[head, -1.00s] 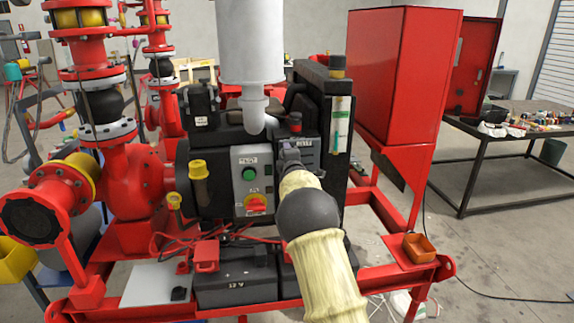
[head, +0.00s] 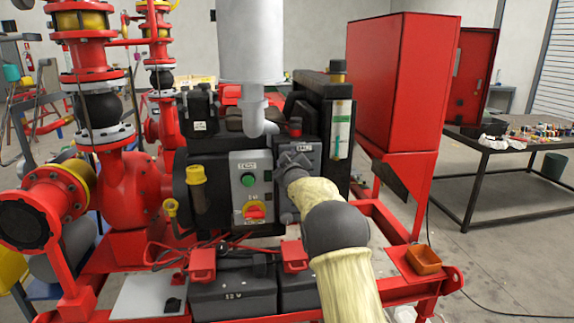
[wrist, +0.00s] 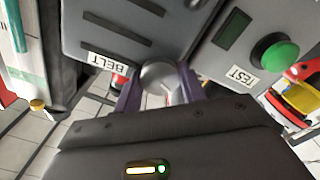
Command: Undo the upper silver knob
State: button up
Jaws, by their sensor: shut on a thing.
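A silver knob (wrist: 160,76) sits by the BELT label (wrist: 108,63) on a dark grey panel in the wrist view. My gripper (wrist: 160,90) is shut on this knob, with one dark finger on each side of it. In the head view my gripper (head: 291,160) is against the grey belt panel (head: 312,152), and it hides the knob there. Whether the knob is loose or tight cannot be told.
Left of my gripper is a control box (head: 251,188) with a green button (head: 248,180) and a red switch (head: 253,211). A grey exhaust pipe (head: 252,112) stands just above. A sight gauge (head: 341,130) is to the right. Batteries (head: 235,290) sit below.

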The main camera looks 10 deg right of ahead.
jog(key=m, duration=0.2)
jog(key=m+b, duration=0.2)
jog(key=m, duration=0.1)
jog(key=shift+f+m, duration=0.25)
jog(key=shift+m, duration=0.05)
jog(key=m+b, duration=0.1)
jog(key=m, duration=0.4)
jog(key=shift+b, duration=0.3)
jog(key=shift+m, duration=0.4)
jog(key=o, duration=1)
jog(key=shift+r, duration=0.1)
jog(key=shift+c, duration=0.2)
jog(key=s+b, duration=0.3)
jog(key=s, duration=1.4)
jog(key=shift+s, duration=0.2)
